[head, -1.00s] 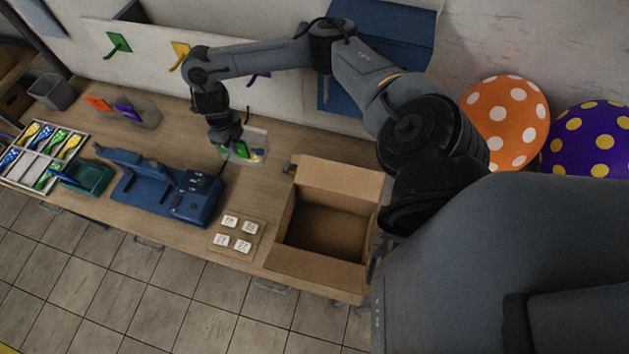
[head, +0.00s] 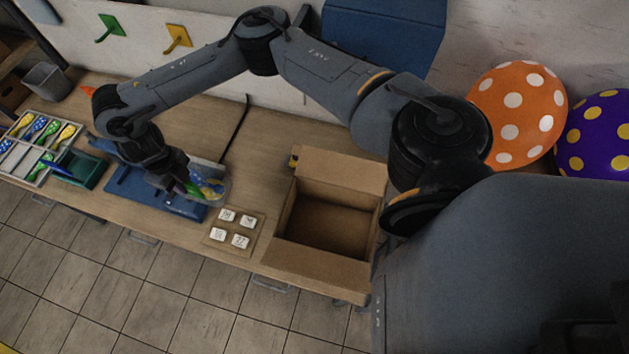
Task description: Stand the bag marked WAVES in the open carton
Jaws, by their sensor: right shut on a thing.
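My right gripper (head: 190,184) is shut on a clear bag (head: 214,182) with blue, yellow and green pieces inside. It holds the bag over the right end of the blue machine, left of the carton. No marking on the bag is legible, so I cannot tell whether it says WAVES. The open carton (head: 328,228) stands at the right of the table with its flaps spread, and its visible inside is empty. My left gripper is out of view.
Several white tiles (head: 240,240) lie on a small board between the bag and carton. The blue machine (head: 128,187), a green tray (head: 92,170) and a compartment tray (head: 22,176) stand to the left. Large dotted balloons (head: 517,115) are at the right.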

